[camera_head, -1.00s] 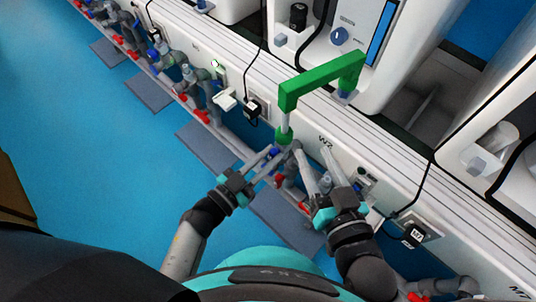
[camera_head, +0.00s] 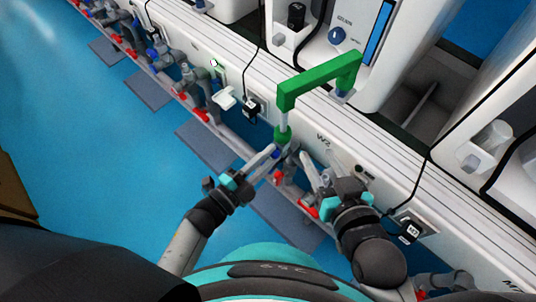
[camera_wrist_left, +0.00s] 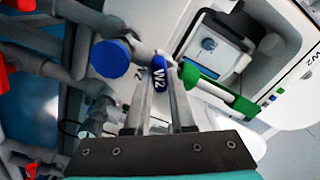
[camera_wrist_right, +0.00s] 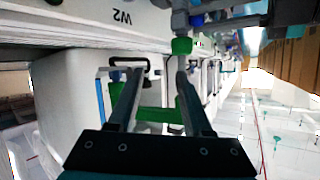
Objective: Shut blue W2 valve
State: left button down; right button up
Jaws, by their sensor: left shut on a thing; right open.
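The blue W2 valve handle (camera_wrist_left: 158,76), marked W2, sits between my left gripper's fingertips in the left wrist view. My left gripper (camera_head: 273,150) is shut on it, just below the green fitting (camera_head: 283,134). In the head view the fingers hide most of the handle. My right gripper (camera_head: 314,162) is open and empty, to the right of the valve and close to the panel. In the right wrist view its fingers (camera_wrist_right: 158,75) stand apart, with a green fitting (camera_wrist_right: 182,46) beyond them.
A round blue cap (camera_wrist_left: 110,58) is beside the handle. Red-handled valves (camera_head: 307,209) and grey pipes run along the panel base.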

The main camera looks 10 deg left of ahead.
pick_arm(q)
jog(key=m, duration=0.3)
jog(key=shift+f, duration=0.2)
jog(key=shift+m, duration=0.6)
jog(key=shift+m+b, duration=0.4)
jog(key=shift+m, duration=0.6)
pick_arm(e)
jog(key=shift+s+a+r+t+y, duration=0.15)
jog(key=shift+a+r+t+y, duration=0.15)
jog(key=shift+a+r+t, duration=0.4)
jog(key=shift+d+f, duration=0.1)
jog(key=shift+f, duration=0.1)
pick_arm(q)
jog(key=c, duration=0.8)
grip_release()
jog(key=shift+o, duration=0.2)
pick_arm(e)
jog(key=shift+f, duration=0.1)
pick_arm(q)
jog(key=shift+s, duration=0.15)
